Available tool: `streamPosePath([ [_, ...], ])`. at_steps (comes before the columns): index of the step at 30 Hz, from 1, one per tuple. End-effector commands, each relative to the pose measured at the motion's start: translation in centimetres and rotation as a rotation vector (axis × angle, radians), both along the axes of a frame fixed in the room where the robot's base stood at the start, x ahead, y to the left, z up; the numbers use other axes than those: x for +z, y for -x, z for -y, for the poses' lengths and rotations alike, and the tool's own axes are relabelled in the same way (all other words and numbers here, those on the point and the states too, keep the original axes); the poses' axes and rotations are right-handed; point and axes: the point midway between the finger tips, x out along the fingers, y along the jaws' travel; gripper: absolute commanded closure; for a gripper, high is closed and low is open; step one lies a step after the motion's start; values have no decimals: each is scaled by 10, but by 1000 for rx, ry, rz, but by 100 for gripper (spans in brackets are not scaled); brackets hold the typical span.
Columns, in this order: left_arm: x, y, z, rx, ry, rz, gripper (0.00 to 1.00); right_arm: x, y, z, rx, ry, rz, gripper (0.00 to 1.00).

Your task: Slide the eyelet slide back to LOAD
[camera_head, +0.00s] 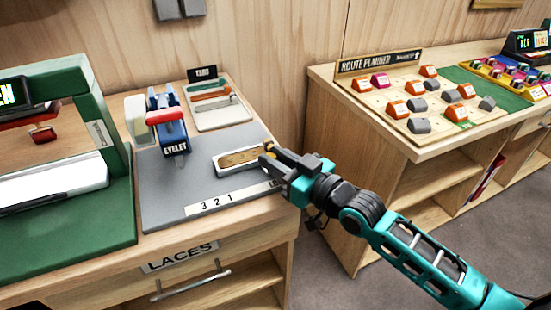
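The eyelet slide (221,160) is a pale tray with a tan strip in it, lying on the grey base plate (160,205) of the eyelet press (168,124). It sits to the right of the press, above the right part of the scale strip (228,199). The strip reads 3, 2, 1 and then the start of a word, "LO", whose rest is hidden by my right gripper. My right gripper (268,150) is at the slide's right end, covering it. Whether its fingers are apart or closed on something is not clear. My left gripper is out of view.
A green press frame (112,135) stands at the left. A small tray of tools (222,117) lies behind the plate. A gap separates this bench from the route planner board (395,95) on the bench at right.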

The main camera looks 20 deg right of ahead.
Motion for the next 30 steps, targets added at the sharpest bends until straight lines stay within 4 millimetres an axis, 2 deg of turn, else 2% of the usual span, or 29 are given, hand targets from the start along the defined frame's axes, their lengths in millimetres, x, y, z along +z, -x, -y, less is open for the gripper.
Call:
streamPosePath([
  [3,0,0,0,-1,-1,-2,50,0,-1,4,-7,7,1,66],
  [17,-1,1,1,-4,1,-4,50,0,4,5,-5,5,0,66],
  [20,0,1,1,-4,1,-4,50,-1,14,9,-5,6,-1,66],
  [30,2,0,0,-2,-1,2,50,-1,66,32,-4,8,-3,66],
])
